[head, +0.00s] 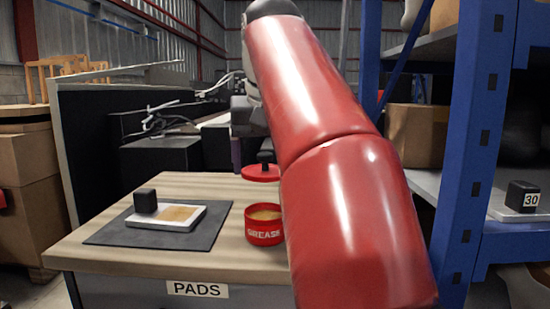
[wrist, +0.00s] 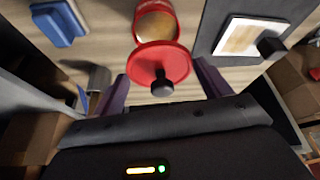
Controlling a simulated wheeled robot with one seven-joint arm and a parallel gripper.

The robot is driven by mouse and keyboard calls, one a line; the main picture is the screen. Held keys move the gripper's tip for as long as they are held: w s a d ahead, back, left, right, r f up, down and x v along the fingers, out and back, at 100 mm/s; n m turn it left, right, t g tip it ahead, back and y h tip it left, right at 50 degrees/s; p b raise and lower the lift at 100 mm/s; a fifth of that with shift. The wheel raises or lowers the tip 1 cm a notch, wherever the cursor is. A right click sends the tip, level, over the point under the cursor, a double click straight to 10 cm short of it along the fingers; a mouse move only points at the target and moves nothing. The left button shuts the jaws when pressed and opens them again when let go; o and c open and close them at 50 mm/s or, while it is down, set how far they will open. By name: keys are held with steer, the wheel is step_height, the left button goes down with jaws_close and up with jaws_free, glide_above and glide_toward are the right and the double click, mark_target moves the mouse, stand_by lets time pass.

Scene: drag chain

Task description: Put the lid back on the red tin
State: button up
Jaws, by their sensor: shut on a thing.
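The red tin (head: 264,232), marked GREASE, stands open on the wooden table with tan contents showing. The tin (wrist: 156,22) is also in the wrist view, partly covered by the lid. The red lid (head: 260,175) with its black knob is just behind the tin in the head view, apart from its rim. In the wrist view the lid (wrist: 150,58) lies between the two purple fingers of my gripper (wrist: 160,72), knob towards my palm. My gripper is shut on the lid; the exact finger contact is unclear. My red arm hides part of the table's right side.
A white tray (head: 187,219) with a tan pad and a black block (head: 145,201) lies on a grey mat (head: 108,236) left of the tin. A blue-framed shelf (head: 470,150) stands right.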

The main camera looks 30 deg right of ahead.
steer(key=shift+f, duration=0.55)
steer(key=shift+w+f+b, duration=0.1)
steer(key=shift+f+b, duration=1.85)
steer(key=shift+f, duration=0.65)
steer(key=shift+r+p, duration=0.1)
steer(key=shift+p, duration=0.25)
steer(key=shift+f, duration=0.25)
stand_by(0.3)
steer(key=o, duration=1)
